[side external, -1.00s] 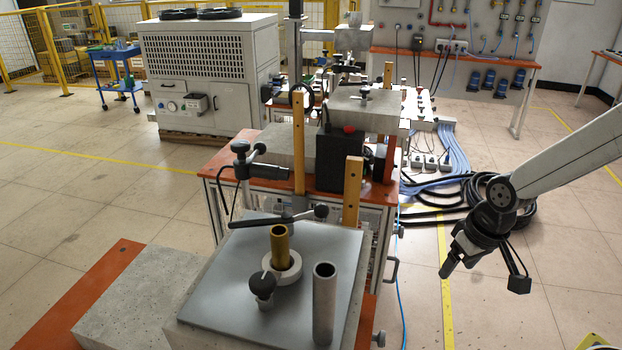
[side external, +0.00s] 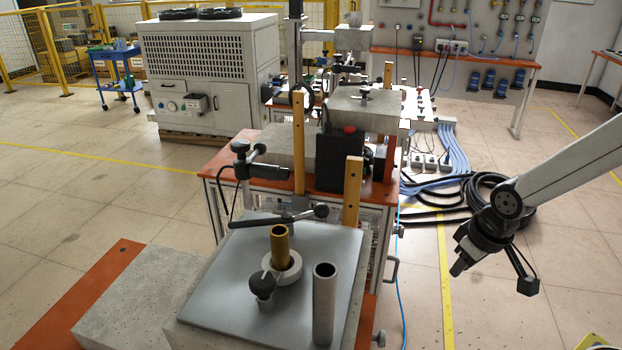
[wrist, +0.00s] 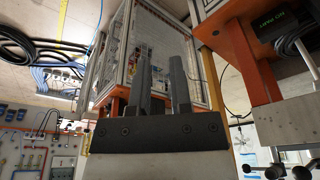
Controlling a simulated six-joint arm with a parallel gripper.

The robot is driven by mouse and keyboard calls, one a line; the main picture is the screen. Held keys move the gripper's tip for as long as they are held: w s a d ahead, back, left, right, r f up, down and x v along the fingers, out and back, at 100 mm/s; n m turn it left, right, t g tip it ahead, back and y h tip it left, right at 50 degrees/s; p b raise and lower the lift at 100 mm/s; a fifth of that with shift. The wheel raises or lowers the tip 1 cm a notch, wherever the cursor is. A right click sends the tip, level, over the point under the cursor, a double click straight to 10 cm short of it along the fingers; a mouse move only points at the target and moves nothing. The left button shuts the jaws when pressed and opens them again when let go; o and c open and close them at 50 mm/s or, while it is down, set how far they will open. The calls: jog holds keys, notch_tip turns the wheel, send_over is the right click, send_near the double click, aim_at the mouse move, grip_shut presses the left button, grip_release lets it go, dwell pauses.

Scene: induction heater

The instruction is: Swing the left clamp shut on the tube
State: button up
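A brass tube (side external: 279,243) stands upright in a pale ring (side external: 289,268) on the grey plate (side external: 225,292). A dark lever with a ball end (side external: 275,219) lies across the plate behind the tube. A black knob (side external: 262,284) stands at the front of the ring. I cannot tell which of these parts is the left clamp. A grey tube (side external: 324,303) stands upright to the right. My gripper (side external: 457,269) hangs over the floor to the right, well apart from them. In the wrist view its two fingers (wrist: 162,72) stand apart with nothing between them.
Two wooden posts (side external: 352,190) (side external: 298,142) and a black box (side external: 341,160) stand behind the plate. A black clamp arm on a stand (side external: 246,165) is at the back left. Open floor lies between the plate and my gripper, with thick black cables (side external: 480,190) behind.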

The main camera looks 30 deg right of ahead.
jog(key=shift+w+a+r+n, duration=0.15)
jog(key=shift+a+n, duration=0.05)
jog(key=shift+n, duration=0.1)
grip_shut()
jog(key=a+r+n+t, duration=0.2)
jog(key=a+r+n, duration=0.8)
jog(key=n, duration=0.6)
jog(key=a+r+n+t+h, duration=0.1)
jog(key=a+r+n+t, duration=0.2)
jog(key=a+r+n, duration=0.7)
jog(key=w+a+n, duration=0.1)
jog(key=a+n, duration=0.1)
jog(key=n, duration=0.5)
jog(key=shift+a+r, duration=0.3)
jog(key=shift+a, duration=0.1)
